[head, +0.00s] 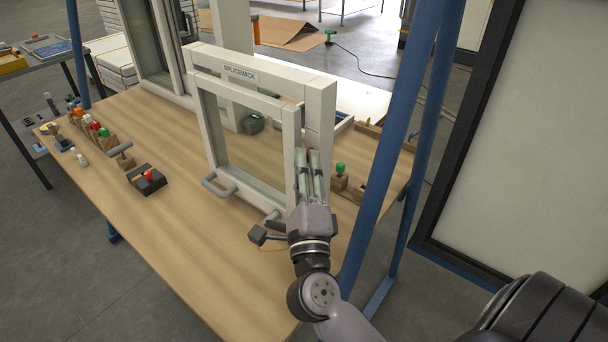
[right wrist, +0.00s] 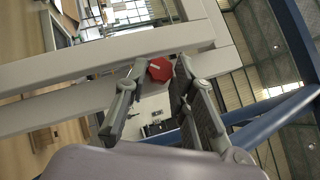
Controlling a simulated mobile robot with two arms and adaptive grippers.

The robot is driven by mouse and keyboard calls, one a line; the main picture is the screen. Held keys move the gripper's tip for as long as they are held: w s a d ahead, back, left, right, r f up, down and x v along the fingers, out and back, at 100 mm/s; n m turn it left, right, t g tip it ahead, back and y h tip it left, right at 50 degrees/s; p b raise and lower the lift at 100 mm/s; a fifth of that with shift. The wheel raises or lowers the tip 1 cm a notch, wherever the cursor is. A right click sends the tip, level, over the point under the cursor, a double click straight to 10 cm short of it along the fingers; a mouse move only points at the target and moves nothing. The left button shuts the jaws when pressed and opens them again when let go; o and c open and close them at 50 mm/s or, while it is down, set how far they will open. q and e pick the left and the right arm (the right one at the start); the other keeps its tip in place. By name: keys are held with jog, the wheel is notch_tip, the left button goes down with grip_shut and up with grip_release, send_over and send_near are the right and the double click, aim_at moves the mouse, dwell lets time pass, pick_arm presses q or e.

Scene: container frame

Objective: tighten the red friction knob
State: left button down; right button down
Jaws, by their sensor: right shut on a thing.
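The red friction knob (right wrist: 160,70) is a lobed red knob with a pale mark, on the pale frame. In the right wrist view it sits between the two fingertips of my right gripper (right wrist: 161,65), which is shut on it. In the head view the right gripper (head: 314,160) reaches up to the right post of the white "SPLICEWICK" frame (head: 320,110). Only a sliver of red shows there; the fingers hide the rest. My left gripper is not in view.
The wooden table (head: 190,240) has clear room at its front. A black block with a red button (head: 148,177) and several coloured knobs stand at the left. A green-topped piece (head: 340,170) is close right of the gripper. A blue post (head: 395,130) stands farther right.

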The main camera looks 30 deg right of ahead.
jog(key=shift+f, duration=0.2)
jog(key=c, duration=1.3)
grip_release()
jog(key=shift+r, duration=0.1)
jog(key=shift+c, duration=0.2)
jog(key=v, duration=1.2)
